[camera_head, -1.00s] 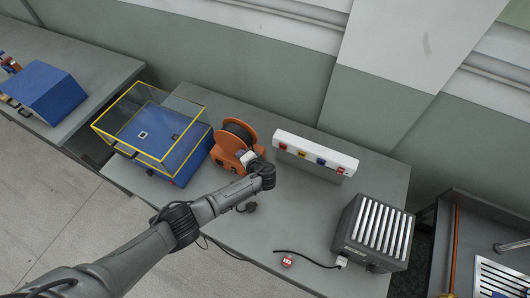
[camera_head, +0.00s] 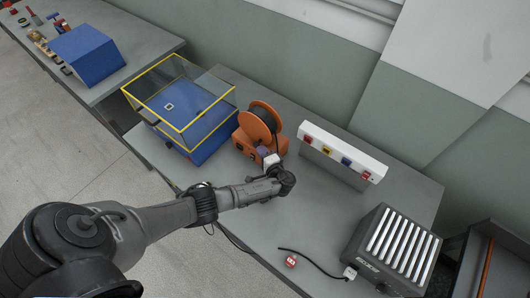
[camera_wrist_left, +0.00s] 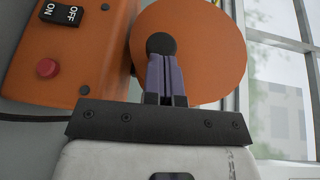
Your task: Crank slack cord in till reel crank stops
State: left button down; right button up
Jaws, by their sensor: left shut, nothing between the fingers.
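The orange cord reel (camera_head: 258,124) stands on the grey bench, with dark cord wound between its orange discs. My left gripper (camera_head: 264,153) is at the reel's near side, and its arm comes in from the left. In the left wrist view the purple fingers (camera_wrist_left: 166,82) are shut with nothing between them. They point at the orange disc (camera_wrist_left: 205,45), their tips just below a round black hub or knob (camera_wrist_left: 161,43). I cannot tell whether they touch it. The crank is not clearly distinguishable. My right gripper is not in view.
The reel's housing carries an ON/OFF switch (camera_wrist_left: 62,13) and a red button (camera_wrist_left: 47,67). A yellow-framed clear cover over a blue box (camera_head: 205,145) stands left of the reel. A white panel with coloured sockets (camera_head: 343,152) stands right. A slatted grey unit (camera_head: 393,250) and red plug (camera_head: 290,261) lie nearer.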

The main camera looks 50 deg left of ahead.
pick_arm(q)
jog(key=shift+a+f+b, duration=0.55)
jog(key=shift+f+b, duration=0.2)
jog(key=shift+f, duration=0.05)
jog(key=shift+s+a+f, duration=0.1)
